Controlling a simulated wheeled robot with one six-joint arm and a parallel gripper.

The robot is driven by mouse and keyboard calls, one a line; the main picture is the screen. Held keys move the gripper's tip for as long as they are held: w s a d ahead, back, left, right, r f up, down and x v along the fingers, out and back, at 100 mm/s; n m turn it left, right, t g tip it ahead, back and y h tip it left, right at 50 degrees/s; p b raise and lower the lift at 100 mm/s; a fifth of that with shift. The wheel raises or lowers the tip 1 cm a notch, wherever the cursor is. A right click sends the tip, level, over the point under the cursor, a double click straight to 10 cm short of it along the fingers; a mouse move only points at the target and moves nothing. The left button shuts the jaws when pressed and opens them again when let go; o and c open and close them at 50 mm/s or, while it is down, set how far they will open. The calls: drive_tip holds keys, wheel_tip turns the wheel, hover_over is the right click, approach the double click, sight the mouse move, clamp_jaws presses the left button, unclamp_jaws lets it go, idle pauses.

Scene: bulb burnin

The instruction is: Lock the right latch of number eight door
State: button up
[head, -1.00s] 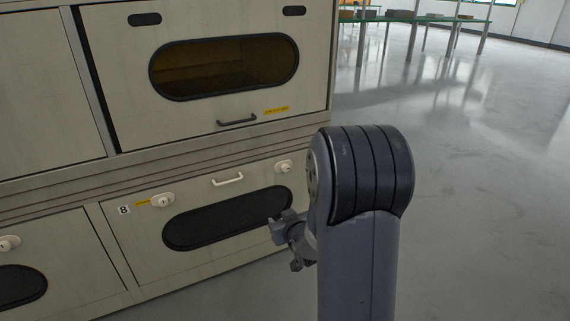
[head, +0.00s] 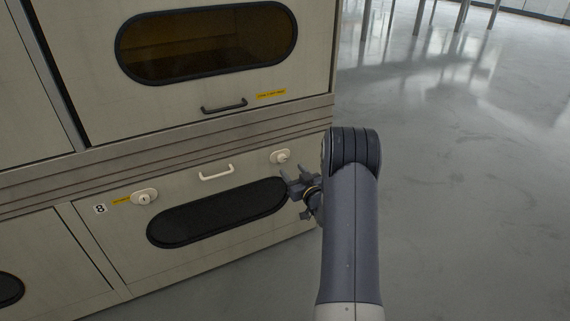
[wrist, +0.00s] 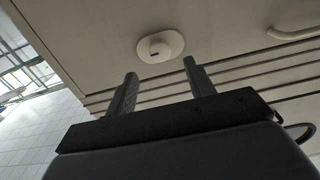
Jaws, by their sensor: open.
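The number eight door (head: 125,235) is the lower cabinet door with the "8" label (head: 100,209) at its left. Its right latch (head: 281,156) is a small white oval with a round knob near the door's upper right corner. In the wrist view the right latch (wrist: 160,46) shows a short dark slot on its knob. My gripper (head: 300,184) is open and empty, just below and right of this latch. In the wrist view its two fingertips (wrist: 160,68) point toward the latch, one to each side, apparently short of it. The left latch (head: 144,197) has a dark keyhole-like mark.
A white handle (head: 217,172) sits between the latches, and it also shows in the wrist view (wrist: 295,32). A dark oval window (head: 215,214) is below it. The upper door has a black handle (head: 224,106). Open grey floor (head: 460,200) lies to the right.

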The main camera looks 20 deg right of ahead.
sight(283, 159)
drive_tip(key=shift+w+a+b, duration=0.1)
drive_tip(key=shift+w+b, duration=0.6)
drive_tip(key=shift+w, duration=2.5)
drive_tip(key=shift+c, duration=0.3)
clamp_jaws()
